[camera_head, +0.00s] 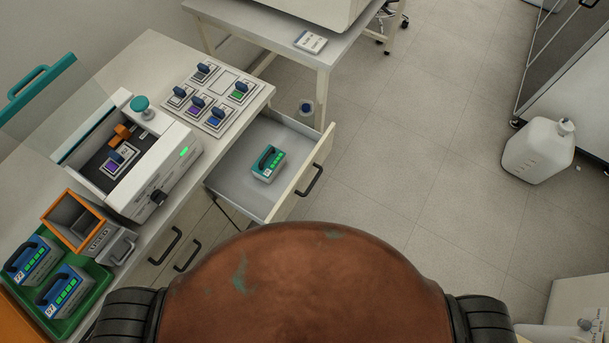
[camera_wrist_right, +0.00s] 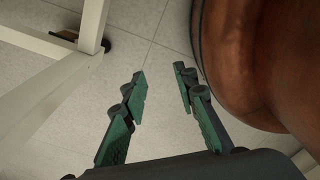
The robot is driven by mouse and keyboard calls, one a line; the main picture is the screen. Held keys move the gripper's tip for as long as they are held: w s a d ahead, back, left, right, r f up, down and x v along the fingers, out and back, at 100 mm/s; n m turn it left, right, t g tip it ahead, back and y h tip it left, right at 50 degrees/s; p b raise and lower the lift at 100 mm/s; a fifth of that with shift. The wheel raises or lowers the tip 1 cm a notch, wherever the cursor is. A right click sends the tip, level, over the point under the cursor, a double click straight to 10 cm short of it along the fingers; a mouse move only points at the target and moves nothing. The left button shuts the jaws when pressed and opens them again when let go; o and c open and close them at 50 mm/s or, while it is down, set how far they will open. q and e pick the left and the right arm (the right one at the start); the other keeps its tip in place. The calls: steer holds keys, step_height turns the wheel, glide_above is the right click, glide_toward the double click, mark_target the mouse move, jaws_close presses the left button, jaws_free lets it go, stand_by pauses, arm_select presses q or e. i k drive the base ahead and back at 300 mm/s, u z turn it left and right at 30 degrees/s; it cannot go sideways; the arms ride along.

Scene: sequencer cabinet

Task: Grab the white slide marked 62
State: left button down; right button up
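Several small slides with dark blue grips sit on a white board (camera_head: 222,80) on the counter. They include a grey-looking slide (camera_head: 204,73), a pale one (camera_head: 179,97), a purple one (camera_head: 196,109), a blue one (camera_head: 218,118) and a green one (camera_head: 240,92). Their numbers are too small to read, so I cannot tell which is marked 62. A purple slide (camera_head: 113,165) sits inside the opened machine (camera_head: 165,165). My right gripper (camera_wrist_right: 162,83) is open and empty over the floor, far from the slides. My left gripper is out of view.
An open drawer (camera_head: 235,180) holds a teal-and-grey cartridge (camera_head: 268,164). A green tray (camera_head: 75,322) with two blue-and-grey cartridges and an orange-rimmed container (camera_head: 75,217) stand at the left. A white table leg (camera_wrist_right: 92,25) is near my right gripper. A white jug (camera_head: 537,150) is on the floor.

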mark_target(120, 159)
steer(key=u, duration=2.45)
